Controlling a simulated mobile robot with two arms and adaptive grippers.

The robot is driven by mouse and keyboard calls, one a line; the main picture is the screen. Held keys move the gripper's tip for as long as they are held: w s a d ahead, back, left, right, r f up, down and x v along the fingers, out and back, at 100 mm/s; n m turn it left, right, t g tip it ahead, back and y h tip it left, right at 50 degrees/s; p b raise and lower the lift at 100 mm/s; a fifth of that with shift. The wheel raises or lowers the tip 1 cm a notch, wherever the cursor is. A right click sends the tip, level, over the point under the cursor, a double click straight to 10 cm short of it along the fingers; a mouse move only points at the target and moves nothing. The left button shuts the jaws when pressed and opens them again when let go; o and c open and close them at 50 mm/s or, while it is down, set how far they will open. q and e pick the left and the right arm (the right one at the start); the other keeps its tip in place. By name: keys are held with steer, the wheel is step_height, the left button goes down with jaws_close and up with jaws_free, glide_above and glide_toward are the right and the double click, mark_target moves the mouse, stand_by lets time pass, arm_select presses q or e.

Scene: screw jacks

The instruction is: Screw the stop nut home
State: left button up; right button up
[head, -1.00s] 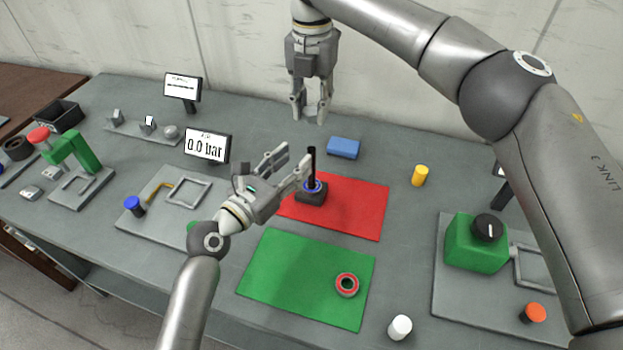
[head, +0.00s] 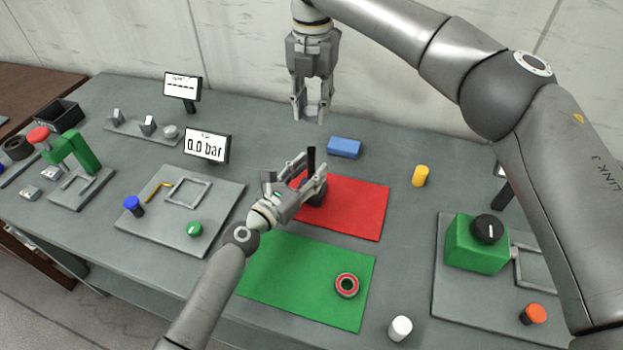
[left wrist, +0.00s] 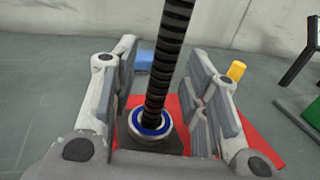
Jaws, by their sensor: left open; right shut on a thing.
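The screw jack has a dark block base and an upright black threaded screw (left wrist: 168,60); in the head view the screw (head: 311,163) rises from the red mat (head: 358,208). A silver ring with a blue band (left wrist: 150,124) sits around the screw's foot on the dark base (left wrist: 160,146). A red-rimmed ring (head: 346,285) lies on the green mat (head: 290,285). I cannot tell which ring is the stop nut. My left gripper (head: 316,178) is open, its fingers on either side of the screw. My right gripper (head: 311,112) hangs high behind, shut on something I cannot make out.
A blue block (head: 344,147) and a yellow cylinder (head: 420,176) stand behind and right of the red mat. A white cylinder (head: 400,328) stands front right. Small display screens (head: 206,145) and a green box with a black knob (head: 475,245) flank the mats.

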arm_select(q)
steer(key=shift+w+d, duration=0.45)
steer(key=shift+w, duration=0.1)
jaws_close()
